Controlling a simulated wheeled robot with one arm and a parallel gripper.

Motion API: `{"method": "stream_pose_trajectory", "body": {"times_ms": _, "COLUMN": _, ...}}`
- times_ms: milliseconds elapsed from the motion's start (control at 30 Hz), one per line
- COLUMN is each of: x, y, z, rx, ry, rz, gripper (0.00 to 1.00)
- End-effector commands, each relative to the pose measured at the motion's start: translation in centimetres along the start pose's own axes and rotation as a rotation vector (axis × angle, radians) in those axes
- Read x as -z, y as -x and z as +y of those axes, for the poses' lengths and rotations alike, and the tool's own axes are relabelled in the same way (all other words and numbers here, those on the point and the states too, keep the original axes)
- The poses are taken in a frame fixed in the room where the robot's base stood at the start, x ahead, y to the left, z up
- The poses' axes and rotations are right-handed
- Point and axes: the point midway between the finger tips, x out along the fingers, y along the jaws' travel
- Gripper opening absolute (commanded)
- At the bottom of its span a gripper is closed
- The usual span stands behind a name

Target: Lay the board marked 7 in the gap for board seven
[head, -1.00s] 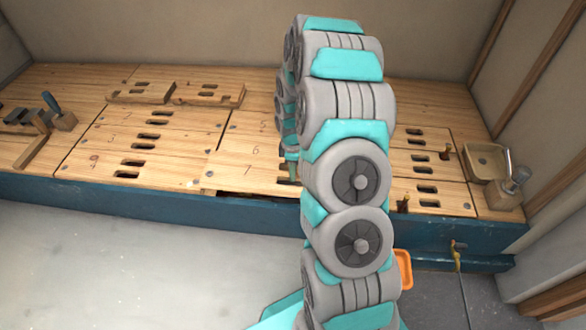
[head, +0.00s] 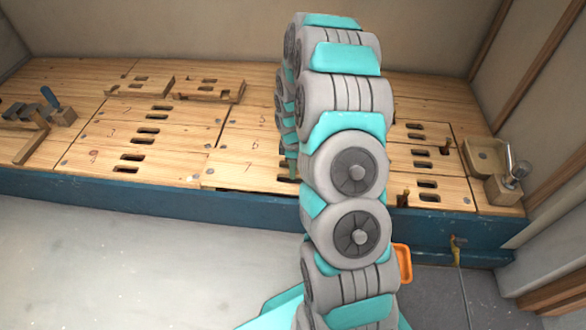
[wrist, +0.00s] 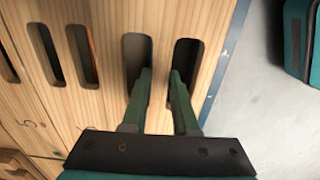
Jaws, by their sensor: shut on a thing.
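The board marked 7 (head: 235,177) lies at the front edge of the wooden deck, in front of the board marked 6 (head: 240,148). A dark strip of the gap (head: 262,193) shows under its front edge, so I cannot tell whether it lies fully flat. In the wrist view my gripper (wrist: 160,75) has its green fingers in the two slots of this board (wrist: 215,50), shut on the wood between them. In the head view my arm hides the board's right part and most of the gripper.
Wooden tools (head: 35,135) lie at the left. A brass tap (head: 457,250) sticks out of the blue front.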

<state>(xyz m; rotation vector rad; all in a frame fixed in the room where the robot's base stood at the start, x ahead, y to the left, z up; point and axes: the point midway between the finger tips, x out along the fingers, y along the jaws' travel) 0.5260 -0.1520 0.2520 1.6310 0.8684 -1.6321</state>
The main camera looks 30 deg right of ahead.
Motion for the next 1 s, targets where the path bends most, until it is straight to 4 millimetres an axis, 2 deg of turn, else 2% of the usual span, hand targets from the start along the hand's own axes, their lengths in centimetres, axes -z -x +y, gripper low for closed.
{"method": "stream_pose_trajectory", "body": {"times_ms": 1000, "x": 0.0, "y": -2.1, "z": 0.1, "rx": -0.003, "ry": -0.001, "rz": 0.001, "gripper": 0.0}}
